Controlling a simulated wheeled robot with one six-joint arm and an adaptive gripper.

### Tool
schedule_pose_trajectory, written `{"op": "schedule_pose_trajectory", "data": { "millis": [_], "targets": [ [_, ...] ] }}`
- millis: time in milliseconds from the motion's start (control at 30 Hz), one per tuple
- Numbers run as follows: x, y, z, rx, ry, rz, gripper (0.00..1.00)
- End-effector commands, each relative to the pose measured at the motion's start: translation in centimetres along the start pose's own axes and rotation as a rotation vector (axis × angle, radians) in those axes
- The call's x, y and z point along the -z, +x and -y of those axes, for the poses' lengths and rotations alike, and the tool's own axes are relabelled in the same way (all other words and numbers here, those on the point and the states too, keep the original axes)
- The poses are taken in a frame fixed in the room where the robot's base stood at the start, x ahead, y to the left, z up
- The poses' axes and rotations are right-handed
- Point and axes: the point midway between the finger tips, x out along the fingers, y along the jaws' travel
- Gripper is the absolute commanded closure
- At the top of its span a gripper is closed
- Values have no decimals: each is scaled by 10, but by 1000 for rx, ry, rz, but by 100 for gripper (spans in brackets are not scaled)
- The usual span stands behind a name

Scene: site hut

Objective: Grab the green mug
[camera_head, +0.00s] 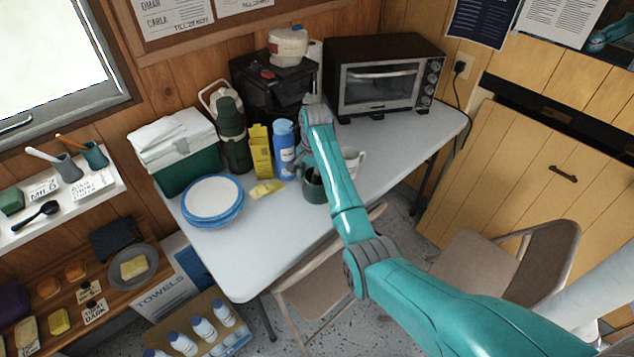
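A dark green mug (313,190) stands on the grey-white table (265,235), right of centre. My teal forearm passes in front of its right side. A white mug (354,160) stands just behind and to the right, partly hidden by the forearm. My arm reaches over the table from the lower right, its far joint above the back of the table. My gripper (307,163) is mostly hidden behind the arm, close above or behind the green mug. I cannot see its fingers clearly, or whether it touches the mug.
Left of the green mug are a blue bottle (284,150), yellow carton (260,152), yellow cloth (266,189), green flask (233,135), stacked plates (212,200) and a cooler (188,170). A toaster oven (383,85) stands behind. The table's front is clear; chairs (478,257) stand near.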

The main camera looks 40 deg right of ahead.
Motion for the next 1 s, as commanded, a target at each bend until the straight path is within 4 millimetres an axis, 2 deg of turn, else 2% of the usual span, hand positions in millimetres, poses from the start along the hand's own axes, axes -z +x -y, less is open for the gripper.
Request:
{"op": "schedule_pose_trajectory", "data": {
  "millis": [267,400,800,1000],
  "targets": [
    [-2,5,-2,1,1,-1,64],
    [-2,5,-2,1,1,-1,99],
    [-1,4,-2,1,1,-2,100],
    [-1,-17,2,4,1,-3,100]
  ]
}}
